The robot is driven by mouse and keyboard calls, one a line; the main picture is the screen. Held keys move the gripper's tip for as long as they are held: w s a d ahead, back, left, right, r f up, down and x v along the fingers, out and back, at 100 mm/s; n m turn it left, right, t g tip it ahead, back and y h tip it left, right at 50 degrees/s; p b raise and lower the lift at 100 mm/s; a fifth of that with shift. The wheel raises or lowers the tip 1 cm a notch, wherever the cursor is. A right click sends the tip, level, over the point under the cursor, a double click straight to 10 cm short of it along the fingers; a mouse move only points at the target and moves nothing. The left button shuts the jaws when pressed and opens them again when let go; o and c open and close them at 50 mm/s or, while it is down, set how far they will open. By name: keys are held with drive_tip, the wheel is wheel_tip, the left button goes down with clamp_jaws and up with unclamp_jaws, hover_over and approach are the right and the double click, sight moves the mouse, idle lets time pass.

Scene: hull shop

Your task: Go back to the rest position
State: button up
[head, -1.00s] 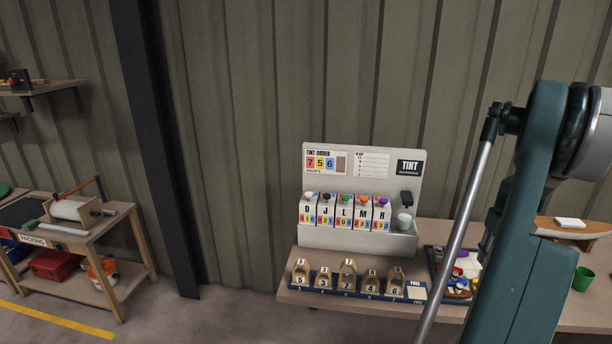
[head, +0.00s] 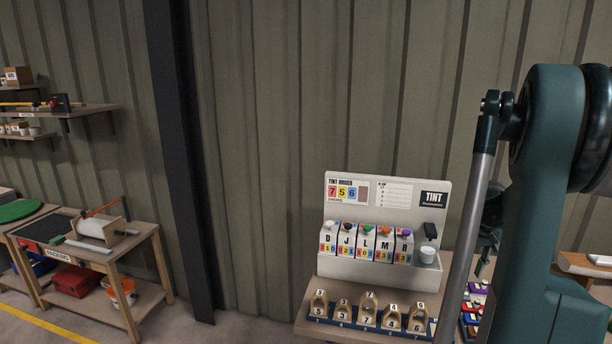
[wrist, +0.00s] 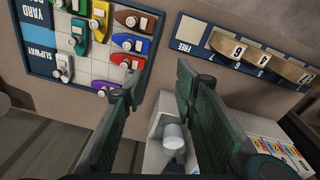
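My gripper (wrist: 161,78) is open in the wrist view, its two dark green fingers apart with nothing between them. It hangs above the bench, over bare wood between the boat board and the tint stand. In the head view my teal arm stands at the right and hides most of the gripper. The tint stand (head: 347,270) sits on the bench with several lettered cartons (head: 366,243) in it. A pale cup (wrist: 173,136) stands in the stand, below and between the fingers in the wrist view.
The boat board (wrist: 35,62) holds several coloured toy boats. A rack (wrist: 190,35) holds numbered wooden pieces and has a FREE space. A packing bench (head: 150,232) stands at the left, with shelves (head: 85,112) above it. A dark post (head: 178,160) stands against the wall.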

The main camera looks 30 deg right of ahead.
drive_tip(key=w+a+r+n+t, duration=0.1)
drive_tip(key=w+a+r, duration=0.3)
drive_tip(key=a, duration=0.8)
drive_tip(key=w+a+r+n+t+h, duration=0.1)
drive_tip(key=w+a+r, duration=0.25)
drive_tip(key=a, duration=0.75)
drive_tip(key=w+a+r+n+t, duration=0.1)
drive_tip(key=w+a+r, duration=0.3)
drive_tip(key=a, duration=0.8)
drive_tip(key=s+a+f+n+t, duration=0.1)
drive_tip(key=s+a, duration=0.2)
drive_tip(key=a, duration=0.8)
drive_tip(key=s+a+n+t+y, duration=0.1)
drive_tip(key=s+a, duration=0.2)
drive_tip(key=a, duration=0.9)
drive_tip(key=s+a+f+n+t+y, duration=0.1)
drive_tip(key=s+a, duration=0.3)
drive_tip(key=a, duration=0.8)
drive_tip(key=shift+f+t, duration=0.3)
drive_tip(key=shift+f, duration=0.05)
